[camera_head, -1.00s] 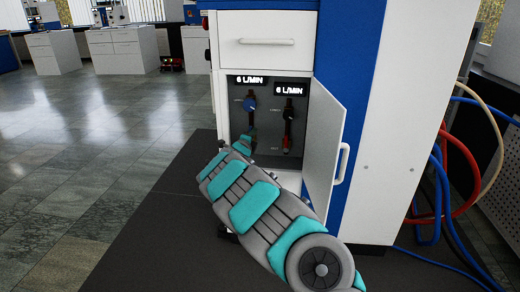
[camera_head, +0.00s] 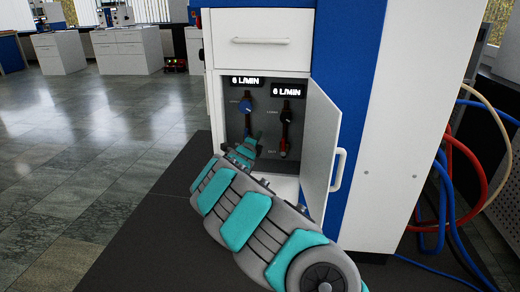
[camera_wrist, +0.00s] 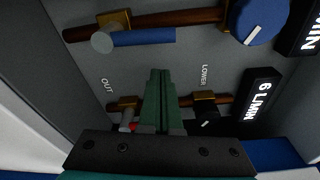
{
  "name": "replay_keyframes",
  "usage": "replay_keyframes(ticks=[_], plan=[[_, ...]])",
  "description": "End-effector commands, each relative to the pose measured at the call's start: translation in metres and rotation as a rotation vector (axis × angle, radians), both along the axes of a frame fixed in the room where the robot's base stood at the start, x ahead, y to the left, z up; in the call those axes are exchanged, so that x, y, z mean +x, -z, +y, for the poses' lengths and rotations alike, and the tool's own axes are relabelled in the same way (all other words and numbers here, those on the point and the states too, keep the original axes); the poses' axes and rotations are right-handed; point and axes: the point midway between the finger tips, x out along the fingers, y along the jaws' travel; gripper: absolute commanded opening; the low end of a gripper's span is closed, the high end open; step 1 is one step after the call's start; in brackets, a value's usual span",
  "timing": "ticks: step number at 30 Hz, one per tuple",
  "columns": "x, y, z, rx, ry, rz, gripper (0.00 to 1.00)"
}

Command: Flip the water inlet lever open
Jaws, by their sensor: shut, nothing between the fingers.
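The water inlet lever appears to be the blue handle (camera_wrist: 145,38) on the upper brown pipe in the wrist view. It lies roughly along that pipe, on a brass valve with a grey round end. In the head view my arm hides most of that spot. My gripper (camera_wrist: 159,74) has its green fingers together and empty, pointing into the cabinet. Its tips appear below the blue handle in the wrist view, with a visible gap in the picture. In the head view my gripper (camera_head: 257,139) is inside the open compartment, between the two pipes.
A blue knob (camera_wrist: 262,20) sits on the same pipe. The second pipe has a black knob (camera_head: 286,115) and a partly hidden red handle (camera_wrist: 128,127) near "OUT". The cabinet door (camera_head: 322,145) stands open on the right; a drawer (camera_head: 262,40) is shut above.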

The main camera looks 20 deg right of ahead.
Motion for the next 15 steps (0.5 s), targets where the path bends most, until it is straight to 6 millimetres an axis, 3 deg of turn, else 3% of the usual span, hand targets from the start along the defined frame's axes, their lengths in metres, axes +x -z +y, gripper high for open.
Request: replay_keyframes(ticks=[15], plan=[[-0.057,-0.002,0.052,-0.005,-0.002,-0.001,0.0]])
